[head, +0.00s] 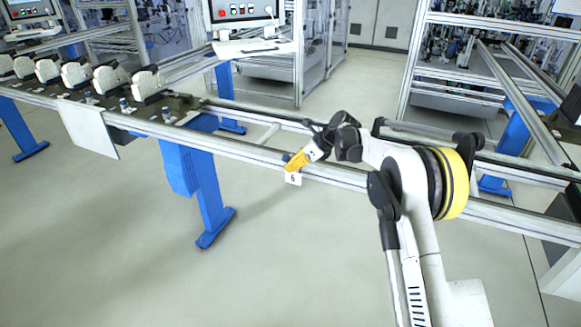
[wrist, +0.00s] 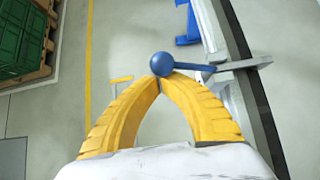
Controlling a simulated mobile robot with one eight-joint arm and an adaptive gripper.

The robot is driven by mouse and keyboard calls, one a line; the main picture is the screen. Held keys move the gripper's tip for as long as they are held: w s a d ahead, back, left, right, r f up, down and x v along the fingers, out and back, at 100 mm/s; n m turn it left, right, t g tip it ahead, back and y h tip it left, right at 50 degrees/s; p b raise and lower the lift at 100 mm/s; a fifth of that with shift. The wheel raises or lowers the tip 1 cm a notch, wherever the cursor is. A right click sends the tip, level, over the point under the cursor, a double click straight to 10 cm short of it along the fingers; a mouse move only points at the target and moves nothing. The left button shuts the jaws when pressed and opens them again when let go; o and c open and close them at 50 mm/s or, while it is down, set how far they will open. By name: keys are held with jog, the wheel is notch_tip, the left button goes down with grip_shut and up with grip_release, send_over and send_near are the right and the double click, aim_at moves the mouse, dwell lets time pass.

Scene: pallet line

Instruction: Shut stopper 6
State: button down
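In the head view my gripper (head: 289,167) is at the conveyor's front rail, just above the white sign marked 6 (head: 293,178).
The conveyor rail (head: 250,152) runs across the head view on blue legs (head: 210,195). Pale castings (head: 110,77) stand on it at the left. The floor in front is clear. Green crates on a pallet (wrist: 22,40) show at the wrist view's upper left.

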jog(key=shift+r, duration=0.15)
jog(key=p+v, duration=0.3)
jog(key=v, duration=0.7)
jog(key=shift+w, duration=0.3)
jog(key=shift+d, duration=0.1)
jog(key=s+d+r+n+t+h+b, duration=0.1)
jog(key=s+d+r+n, duration=0.25)
jog(key=s, duration=0.35)
jog(key=s+d+r+n+t+h+b, duration=0.1)
jog(key=s+d+r+n+h, duration=0.15)
jog(key=s+r+n, duration=0.35)
jog(key=s+d+r+n+h+b, duration=0.1)
jog(key=s+d+r+n, duration=0.15)
jog(key=s, duration=0.65)
jog(key=s+d+f+n+h, duration=0.1)
jog(key=s+d+f+n, duration=0.1)
jog(key=s, duration=0.5)
jog(key=s+d+f+n+t+h+b, duration=0.1)
jog(key=s+d+f+n, duration=0.2)
jog(key=s, duration=0.5)
jog(key=s+d+f+n+t+h, duration=0.1)
jog(key=s+d+f+n, duration=0.2)
jog(key=s, duration=0.5)
jog(key=shift+d+f+n+b, duration=0.15)
jog(key=shift+d+n+b, duration=0.35)
jog(key=shift+n, duration=0.5)
jog(key=shift+t+h, duration=0.25)
jog(key=shift+t, duration=0.05)
